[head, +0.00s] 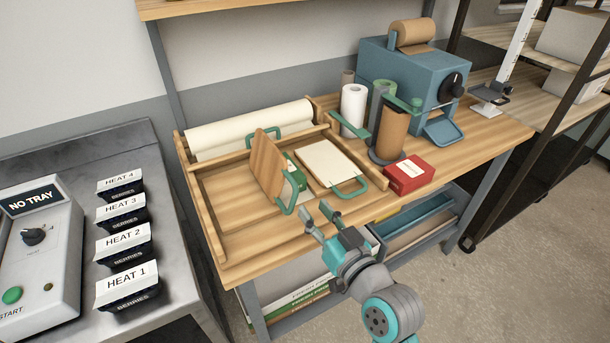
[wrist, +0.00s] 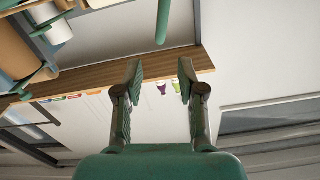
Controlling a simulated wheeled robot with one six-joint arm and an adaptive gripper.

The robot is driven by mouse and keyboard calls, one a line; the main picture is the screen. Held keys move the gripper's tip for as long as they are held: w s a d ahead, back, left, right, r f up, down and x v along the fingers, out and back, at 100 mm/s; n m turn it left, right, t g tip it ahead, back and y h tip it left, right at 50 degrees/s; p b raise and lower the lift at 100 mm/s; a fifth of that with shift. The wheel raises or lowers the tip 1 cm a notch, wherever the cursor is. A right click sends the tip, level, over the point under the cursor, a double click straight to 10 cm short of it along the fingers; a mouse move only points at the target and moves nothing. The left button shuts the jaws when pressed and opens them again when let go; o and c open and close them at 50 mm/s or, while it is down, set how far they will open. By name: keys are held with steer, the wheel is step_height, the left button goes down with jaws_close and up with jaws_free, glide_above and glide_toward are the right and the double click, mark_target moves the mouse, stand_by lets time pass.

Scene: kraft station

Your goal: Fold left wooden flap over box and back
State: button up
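The left wooden flap (head: 267,165) stands steeply tilted on the wooden work surface, with green handles at its edges. A small green and white box (head: 296,178) shows partly behind its right side; the rest of the box is hidden. A second flap (head: 330,163) with a pale top lies flat to the right, with a green handle on its front edge. My gripper (head: 319,215) is open and empty, in front of the table edge and apart from both flaps. In the wrist view its two fingers (wrist: 161,75) are spread, with nothing between them.
A red box (head: 408,175), a brown roll (head: 393,133) and a blue machine (head: 408,75) stand to the right. A white roll (head: 250,127) lies at the back. Labelled trays (head: 126,285) stand at far left. The left wooden surface (head: 228,205) is clear.

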mark_target(293, 179)
steer(key=x, duration=1)
steer(key=shift+w+a, duration=0.2)
steer(key=shift+w, duration=0.15)
jaws_close()
